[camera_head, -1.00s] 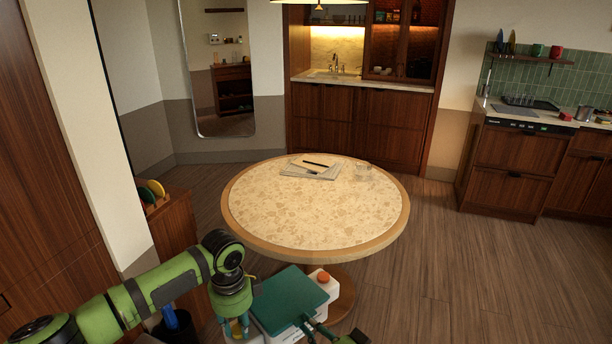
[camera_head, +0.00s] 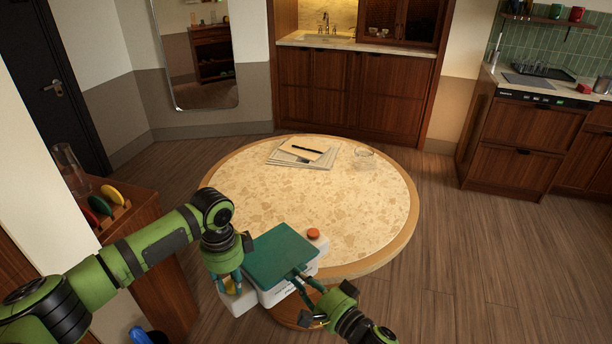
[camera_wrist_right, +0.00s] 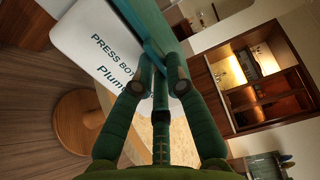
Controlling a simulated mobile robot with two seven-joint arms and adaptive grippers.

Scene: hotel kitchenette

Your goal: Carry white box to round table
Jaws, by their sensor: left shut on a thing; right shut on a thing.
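The white box (camera_head: 272,297) has a teal top panel (camera_head: 280,252) and an orange-red button (camera_head: 313,234). It is held in front of the round table (camera_head: 355,210), overlapping its near edge in the head view; I cannot tell whether any of it is over the tabletop. My left gripper (camera_head: 231,284) is shut on the box's left side. My right gripper (camera_head: 301,290) is shut on its near right side. In the right wrist view, dark lettering shows on the white box (camera_wrist_right: 85,30), and the right fingers (camera_wrist_right: 160,86) close at its teal part.
Papers with a pen (camera_head: 303,151) and a clear glass (camera_head: 364,157) stand on the table's far part. The table's near and middle surface is bare. A wooden cabinet with a plate rack (camera_head: 112,212) stands at left. Floor is free at right.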

